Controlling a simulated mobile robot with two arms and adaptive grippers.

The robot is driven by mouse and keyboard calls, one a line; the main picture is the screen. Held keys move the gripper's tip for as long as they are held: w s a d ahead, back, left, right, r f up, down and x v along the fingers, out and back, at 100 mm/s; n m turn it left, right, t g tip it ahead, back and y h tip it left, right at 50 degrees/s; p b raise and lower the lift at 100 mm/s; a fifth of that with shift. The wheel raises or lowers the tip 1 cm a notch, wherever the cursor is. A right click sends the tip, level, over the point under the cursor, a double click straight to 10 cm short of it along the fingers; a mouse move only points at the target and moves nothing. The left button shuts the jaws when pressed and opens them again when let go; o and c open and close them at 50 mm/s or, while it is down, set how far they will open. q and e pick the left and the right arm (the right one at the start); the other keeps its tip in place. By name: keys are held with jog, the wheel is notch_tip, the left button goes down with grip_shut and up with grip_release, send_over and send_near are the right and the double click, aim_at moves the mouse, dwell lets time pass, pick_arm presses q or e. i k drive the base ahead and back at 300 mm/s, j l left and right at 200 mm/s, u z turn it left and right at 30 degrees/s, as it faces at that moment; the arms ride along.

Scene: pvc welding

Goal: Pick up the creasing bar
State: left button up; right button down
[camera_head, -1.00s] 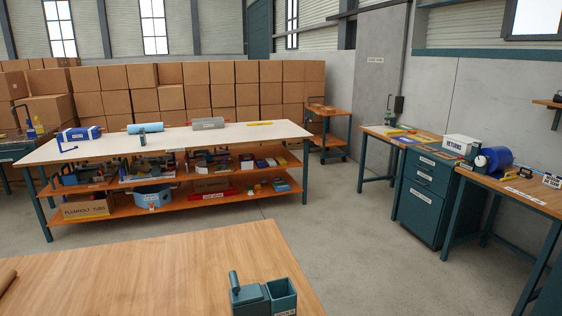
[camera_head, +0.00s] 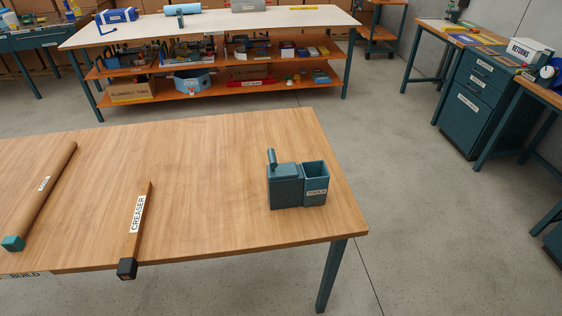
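The creasing bar (camera_head: 136,222) is a narrow wooden strip with a white label reading CREASER. It lies on the wooden table (camera_head: 220,150) near the front edge. Its black end block (camera_head: 127,268) sticks out past that edge. Neither of my grippers shows in the head view.
A brown roll (camera_head: 45,190) with a teal end cap lies to the left of the bar. A teal tool holder (camera_head: 297,186) labelled TOOLS stands at the table's right end. A white-topped bench (camera_head: 220,24) with shelves is behind.

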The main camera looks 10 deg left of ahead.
aim_at(128, 269)
jog(key=u, duration=1.5)
